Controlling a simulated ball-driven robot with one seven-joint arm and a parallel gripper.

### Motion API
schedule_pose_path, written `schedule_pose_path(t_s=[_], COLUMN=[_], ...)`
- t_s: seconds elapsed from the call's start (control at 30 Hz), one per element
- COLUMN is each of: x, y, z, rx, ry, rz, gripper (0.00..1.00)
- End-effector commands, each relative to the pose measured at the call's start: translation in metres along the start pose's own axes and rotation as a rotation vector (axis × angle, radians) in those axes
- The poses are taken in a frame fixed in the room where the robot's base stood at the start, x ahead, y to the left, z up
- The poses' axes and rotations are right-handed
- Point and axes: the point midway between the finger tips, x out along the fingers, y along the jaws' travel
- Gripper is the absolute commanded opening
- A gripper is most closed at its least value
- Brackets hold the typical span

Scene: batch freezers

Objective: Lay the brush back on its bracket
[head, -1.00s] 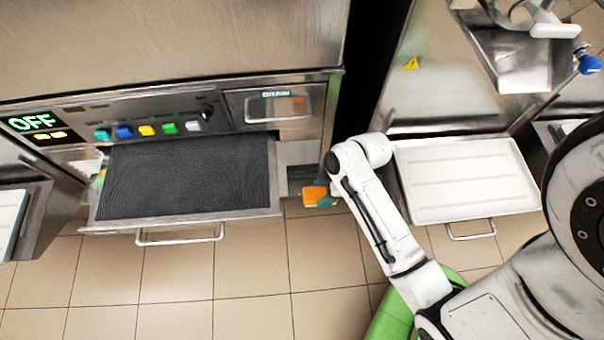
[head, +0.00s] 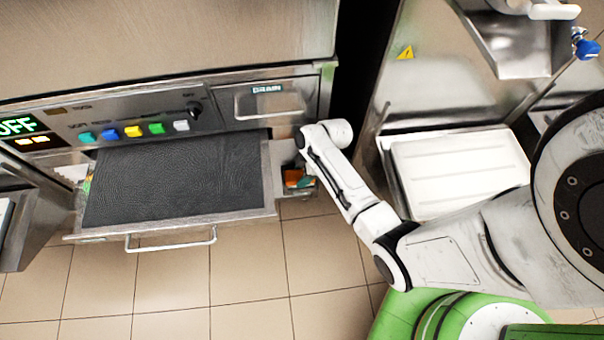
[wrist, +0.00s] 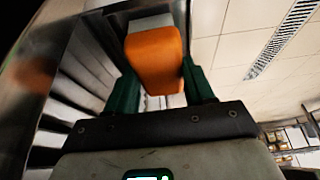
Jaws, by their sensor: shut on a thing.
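The brush (wrist: 153,58) shows as an orange block between the two green fingers of my gripper (wrist: 161,88) in the wrist view. My gripper is shut on it. In the head view the brush (head: 293,177) is a small orange patch just right of the open drawer, close to the freezer's front. The fingers there are mostly hidden by my arm. The bracket cannot be made out clearly; a pale metal part (head: 287,151) sits beside the drawer, just above the brush. Whether the brush touches it cannot be told.
The pulled-out drawer with a black mat (head: 175,180) and front handle (head: 170,241) lies left of my gripper. The control panel (head: 150,122) is above it. A white tray (head: 460,170) stands right of my arm. Tiled floor (head: 250,265) in front is free.

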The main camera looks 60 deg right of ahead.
Motion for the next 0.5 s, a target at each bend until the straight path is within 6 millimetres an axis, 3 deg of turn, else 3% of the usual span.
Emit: schedule_pose_path(t_s=[0.4,0.43,0.5], x=[0.007,0.007,0.0062], y=[0.0001,0.0001,0.0001], z=[0.0027,0.0027,0.0024], rx=[-0.001,-0.001,0.0], ry=[0.0,0.0,0.0], rz=[0.001,0.001,0.001], gripper=[0.24,0.54,0.6])
